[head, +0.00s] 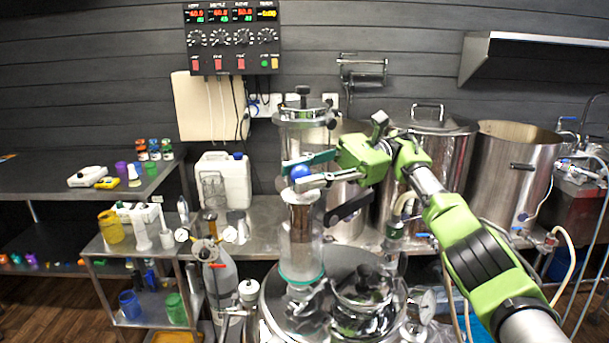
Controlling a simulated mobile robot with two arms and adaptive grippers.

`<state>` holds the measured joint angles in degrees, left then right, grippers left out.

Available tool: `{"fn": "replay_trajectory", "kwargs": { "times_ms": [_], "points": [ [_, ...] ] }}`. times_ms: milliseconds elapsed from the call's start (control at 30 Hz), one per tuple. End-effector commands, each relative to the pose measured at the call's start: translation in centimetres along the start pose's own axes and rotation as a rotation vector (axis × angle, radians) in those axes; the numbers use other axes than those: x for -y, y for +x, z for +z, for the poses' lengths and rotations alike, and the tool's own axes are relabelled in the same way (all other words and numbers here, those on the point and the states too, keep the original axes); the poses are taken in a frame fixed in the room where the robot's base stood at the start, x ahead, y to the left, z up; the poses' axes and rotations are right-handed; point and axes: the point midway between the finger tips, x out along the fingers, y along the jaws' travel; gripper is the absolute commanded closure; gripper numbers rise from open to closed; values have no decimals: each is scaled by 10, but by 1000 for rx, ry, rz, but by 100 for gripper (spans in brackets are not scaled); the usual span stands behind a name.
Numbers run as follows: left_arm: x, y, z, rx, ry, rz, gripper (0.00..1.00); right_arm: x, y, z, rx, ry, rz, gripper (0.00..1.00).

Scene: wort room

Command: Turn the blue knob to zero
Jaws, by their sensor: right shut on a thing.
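The blue knob (300,172) is a small round ball in front of the upright glass and steel column in the middle of the head view. My right gripper (302,171) comes in from the right and is shut on the blue knob, one finger above it and one below. The knob's mount and any scale or zero mark are hidden or too small to see. My left gripper is not in view.
The glass column (301,245) stands on a round steel vessel. Large steel pots (511,175) stand to the right. A control panel (232,38) hangs on the wall above. A white canister (223,180) and small bottles stand at the left.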

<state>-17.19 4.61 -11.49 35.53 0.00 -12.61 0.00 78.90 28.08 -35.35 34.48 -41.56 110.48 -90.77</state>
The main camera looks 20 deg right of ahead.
Motion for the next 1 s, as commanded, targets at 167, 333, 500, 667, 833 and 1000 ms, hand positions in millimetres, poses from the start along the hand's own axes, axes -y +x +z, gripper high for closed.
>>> {"fn": "replay_trajectory", "kwargs": {
  "times_ms": [167,333,500,667,833,1000],
  "points": [
    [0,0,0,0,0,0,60,-1,3,-2,-3,3,9,98],
    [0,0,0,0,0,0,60,-1,3,-3,-3,4,9,98],
    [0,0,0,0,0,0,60,-1,2,-2,-2,3,6,59],
    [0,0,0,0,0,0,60,0,1,-2,-2,2,4,59],
    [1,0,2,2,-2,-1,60,0,1,-1,-2,2,2,59],
    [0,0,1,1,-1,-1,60,0,0,-1,-2,1,0,59]
  ]
}}
